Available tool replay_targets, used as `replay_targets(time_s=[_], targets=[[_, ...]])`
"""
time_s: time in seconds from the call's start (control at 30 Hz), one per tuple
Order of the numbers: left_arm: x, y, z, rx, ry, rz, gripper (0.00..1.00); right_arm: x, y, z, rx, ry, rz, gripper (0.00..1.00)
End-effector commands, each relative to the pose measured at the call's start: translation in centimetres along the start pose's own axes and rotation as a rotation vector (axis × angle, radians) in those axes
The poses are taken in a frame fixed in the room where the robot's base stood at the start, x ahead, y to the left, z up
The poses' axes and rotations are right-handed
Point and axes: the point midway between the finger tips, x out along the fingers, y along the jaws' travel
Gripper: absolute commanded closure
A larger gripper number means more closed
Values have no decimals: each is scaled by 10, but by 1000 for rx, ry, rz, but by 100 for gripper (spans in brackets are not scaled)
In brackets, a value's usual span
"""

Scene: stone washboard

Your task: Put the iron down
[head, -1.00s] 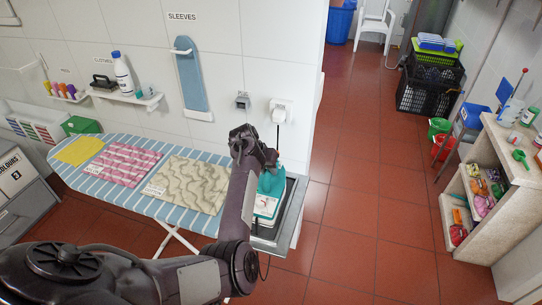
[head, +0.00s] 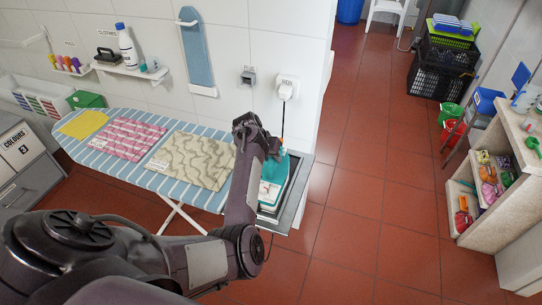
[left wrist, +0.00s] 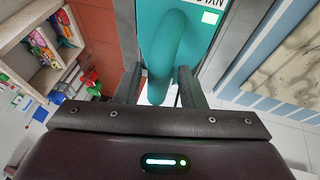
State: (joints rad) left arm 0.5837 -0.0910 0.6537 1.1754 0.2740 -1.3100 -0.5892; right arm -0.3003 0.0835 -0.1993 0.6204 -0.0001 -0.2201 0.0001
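The teal iron (head: 275,168) is at the metal rest (head: 298,205) on the right end of the ironing board. My arm and gripper partly hide it in the head view. My left gripper (head: 272,150) is at the iron's upper part. In the left wrist view, the teal handle (left wrist: 163,50) lies between the two fingers of my left gripper (left wrist: 161,75). The fingers are apart, with slim gaps beside the handle. The iron's contact with the rest is hidden. My right gripper is not in view.
The striped ironing board (head: 160,184) holds yellow, pink and beige cloths. A cord runs up to a wall socket (head: 287,88). A wall shelf (head: 130,70) carries a white bottle. A shelf unit (head: 510,165) stands at the right. The red tiled floor between is clear.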

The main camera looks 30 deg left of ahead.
Motion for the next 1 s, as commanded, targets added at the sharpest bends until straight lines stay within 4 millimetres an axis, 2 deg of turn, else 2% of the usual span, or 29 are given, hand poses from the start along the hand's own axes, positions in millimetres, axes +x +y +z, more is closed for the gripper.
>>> replay_targets(time_s=[0.3, 0.43, 0.6, 0.67, 0.8, 1.0], targets=[[-1, 0, -1, 1, 1, 0, 55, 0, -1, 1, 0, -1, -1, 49], [-10, 1, -2, 1, 2, 0, 55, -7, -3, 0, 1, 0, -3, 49], [-40, 2, -4, 0, 1, -1, 55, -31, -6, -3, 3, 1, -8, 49], [-47, 0, -2, 2, 4, -3, 55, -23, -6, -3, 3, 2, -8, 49], [-78, 0, -2, 2, 4, -3, 55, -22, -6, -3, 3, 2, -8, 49], [-110, 0, -2, 2, 2, -1, 55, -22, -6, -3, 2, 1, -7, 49]])
